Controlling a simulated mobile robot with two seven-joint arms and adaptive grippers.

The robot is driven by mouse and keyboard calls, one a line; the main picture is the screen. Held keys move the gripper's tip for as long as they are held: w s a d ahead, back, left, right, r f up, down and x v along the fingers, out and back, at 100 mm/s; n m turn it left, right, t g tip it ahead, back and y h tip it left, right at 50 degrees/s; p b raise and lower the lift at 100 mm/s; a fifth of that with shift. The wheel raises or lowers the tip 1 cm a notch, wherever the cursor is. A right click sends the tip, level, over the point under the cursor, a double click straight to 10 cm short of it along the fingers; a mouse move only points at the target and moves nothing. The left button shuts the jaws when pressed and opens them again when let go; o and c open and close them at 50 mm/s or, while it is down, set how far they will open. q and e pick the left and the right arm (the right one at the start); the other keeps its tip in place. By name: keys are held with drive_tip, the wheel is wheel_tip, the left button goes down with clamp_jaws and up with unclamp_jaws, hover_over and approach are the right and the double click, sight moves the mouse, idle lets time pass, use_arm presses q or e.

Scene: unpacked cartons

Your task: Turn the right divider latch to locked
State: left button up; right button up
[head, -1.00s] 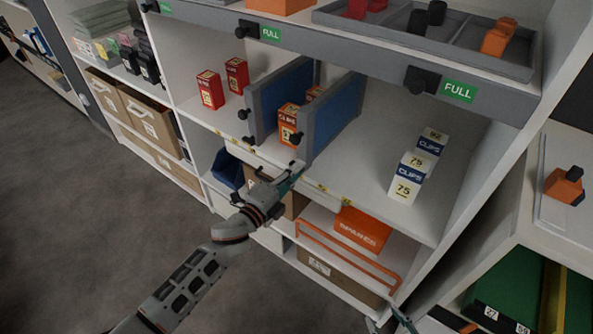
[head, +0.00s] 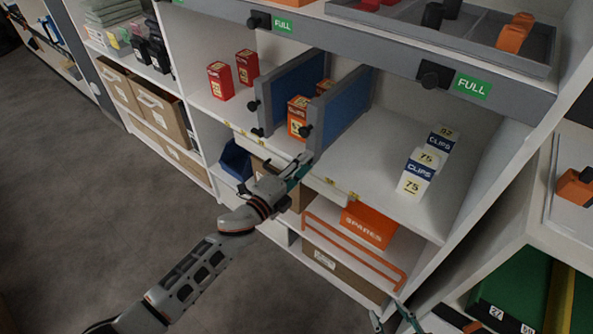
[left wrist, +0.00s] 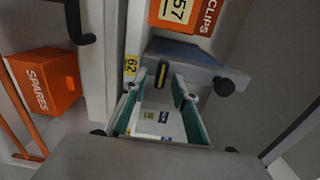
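The right divider (head: 345,108) is a blue panel in a grey frame standing on the middle shelf. A black knob (head: 306,131) sits on its front edge. In the left wrist view, a grey-blue divider end (left wrist: 190,62) shows a dark slot with a yellow bar (left wrist: 160,74) and a black knob (left wrist: 224,87) to the side. I cannot read whether the latch is locked. My left gripper (head: 301,166) is at the shelf's front edge, just below the right divider's front end. Its teal fingers (left wrist: 158,108) are apart, with nothing gripped between them. My right gripper (head: 394,316) is partly visible at the bottom edge, fingers apart.
White clips boxes (head: 415,172) stand to the right. An orange spares bin (head: 368,225) is on the shelf below. Shelf space right of the divider is largely clear.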

use_arm(q)
drive_tip(key=v, duration=1.1)
drive_tip(key=shift+s+a, duration=0.25)
drive_tip(key=shift+s, duration=0.05)
use_arm(e)
drive_tip(key=shift+s, duration=0.1)
use_arm(q)
drive_tip(key=s+a+f+n+g+y+p, duration=0.2)
drive_tip(key=s+a+f+n+y+p, duration=0.1)
drive_tip(key=s+n, duration=0.7)
drive_tip(key=s+a+f+n+g+y+p, duration=0.2)
drive_tip(key=s+a+f+n+y+p, duration=0.2)
drive_tip(key=s+a+f+n, duration=0.4)
drive_tip(key=s+a+n+y, duration=0.1)
drive_tip(key=s+a+n, duration=0.1)
drive_tip(key=s, duration=0.4)
drive_tip(key=shift+s+f+n, duration=0.25)
drive_tip(key=shift+n, duration=0.25)
use_arm(e)
drive_tip(key=shift+m, duration=0.3)
drive_tip(key=r, duration=0.1)
drive_tip(key=a+r, duration=0.1)
drive_tip(key=r, duration=0.3)
drive_tip(key=shift+s+a, duration=0.25)
drive_tip(key=shift+a, duration=0.1)
use_arm(q)
drive_tip(key=shift+a, duration=0.1)
